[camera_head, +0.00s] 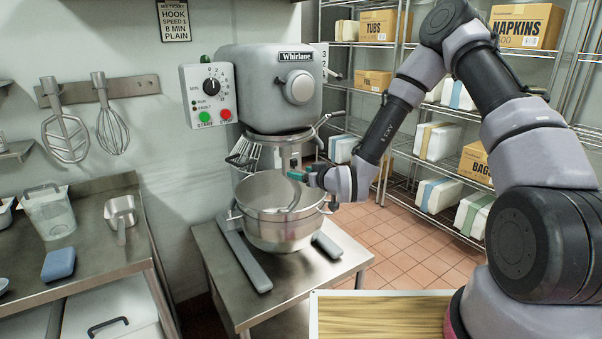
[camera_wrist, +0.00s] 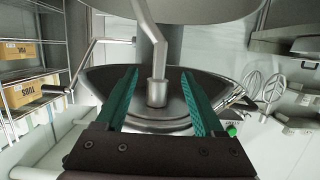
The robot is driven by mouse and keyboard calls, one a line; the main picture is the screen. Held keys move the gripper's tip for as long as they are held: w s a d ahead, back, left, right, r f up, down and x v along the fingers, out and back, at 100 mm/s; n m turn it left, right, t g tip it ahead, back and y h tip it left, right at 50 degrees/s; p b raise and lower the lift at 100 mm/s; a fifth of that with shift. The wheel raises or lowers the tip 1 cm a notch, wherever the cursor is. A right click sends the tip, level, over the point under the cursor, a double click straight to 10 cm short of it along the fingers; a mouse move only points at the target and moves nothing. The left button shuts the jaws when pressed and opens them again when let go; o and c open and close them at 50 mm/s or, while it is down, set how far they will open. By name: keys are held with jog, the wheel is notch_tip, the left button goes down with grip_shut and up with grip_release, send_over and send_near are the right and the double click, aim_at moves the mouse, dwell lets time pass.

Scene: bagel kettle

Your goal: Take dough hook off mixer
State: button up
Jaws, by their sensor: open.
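The grey mixer (camera_head: 275,85) stands on a steel table, its steel bowl (camera_head: 272,225) below the head. The dough hook (camera_head: 293,198) shows as a thin curved metal piece above and inside the bowl. In the wrist view, which looks upside down, the hook's bent shank (camera_wrist: 148,38) ends in a collar at the mixer head. My gripper (camera_head: 296,175) is between the head and the bowl. In the wrist view its green fingers (camera_wrist: 160,85) are open, one on each side of the shank, with visible gaps. The hook's lower end is hidden by the bowl.
A control box (camera_head: 210,95) is left of the mixer head. A wire guard (camera_head: 243,153) and a lever (camera_head: 328,118) flank the head. A whisk (camera_head: 112,125) and flat beater (camera_head: 65,130) hang on the wall rack. A wooden board (camera_head: 380,315) lies in front. Shelves of boxes stand right.

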aim_at(287, 169)
jog(key=shift+x, duration=5.3)
grip_shut()
jog(key=shift+r, duration=0.1)
